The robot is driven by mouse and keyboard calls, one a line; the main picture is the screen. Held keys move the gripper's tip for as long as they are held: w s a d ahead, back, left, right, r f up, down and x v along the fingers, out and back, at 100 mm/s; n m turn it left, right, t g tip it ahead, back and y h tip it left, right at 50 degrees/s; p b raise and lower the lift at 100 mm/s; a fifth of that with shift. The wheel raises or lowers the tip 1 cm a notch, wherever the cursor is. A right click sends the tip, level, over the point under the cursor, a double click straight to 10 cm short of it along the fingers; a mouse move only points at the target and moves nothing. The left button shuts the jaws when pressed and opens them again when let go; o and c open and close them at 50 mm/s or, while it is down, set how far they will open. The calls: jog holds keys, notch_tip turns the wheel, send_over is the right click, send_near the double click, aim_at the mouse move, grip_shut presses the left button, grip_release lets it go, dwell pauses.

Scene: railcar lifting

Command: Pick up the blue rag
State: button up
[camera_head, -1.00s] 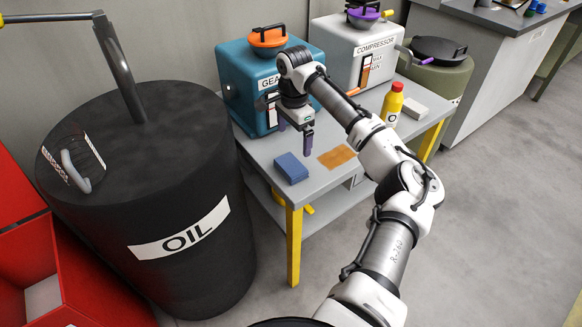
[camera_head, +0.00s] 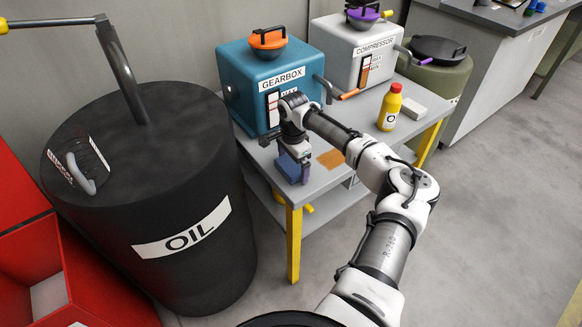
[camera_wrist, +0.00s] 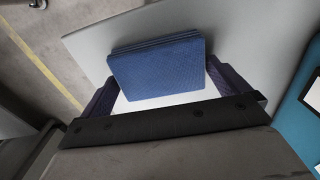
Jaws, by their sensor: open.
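The blue rag (camera_head: 288,167) is a folded flat block lying on the grey table at its near left corner. In the wrist view the blue rag (camera_wrist: 158,70) sits between and slightly beyond my two dark purple fingers. My gripper (camera_head: 293,165) is just above and around the rag, and hides part of it in the head view. My gripper (camera_wrist: 163,90) is open, with one finger on each side of the rag. A light gap shows between the rag and the left finger; the right finger is close to its edge.
An orange rag (camera_head: 331,159) lies to the right on the table (camera_head: 322,180). A yellow bottle (camera_head: 389,108) and a pale block (camera_head: 428,103) stand further right. The teal gearbox (camera_head: 262,70) is behind my gripper. The black oil drum (camera_head: 150,200) is left of the table.

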aim_at(293, 164)
jog(key=c, duration=0.7)
jog(key=shift+r, duration=0.15)
notch_tip(293, 164, up, 20)
jog(key=b, duration=0.2)
jog(key=shift+b, duration=0.3)
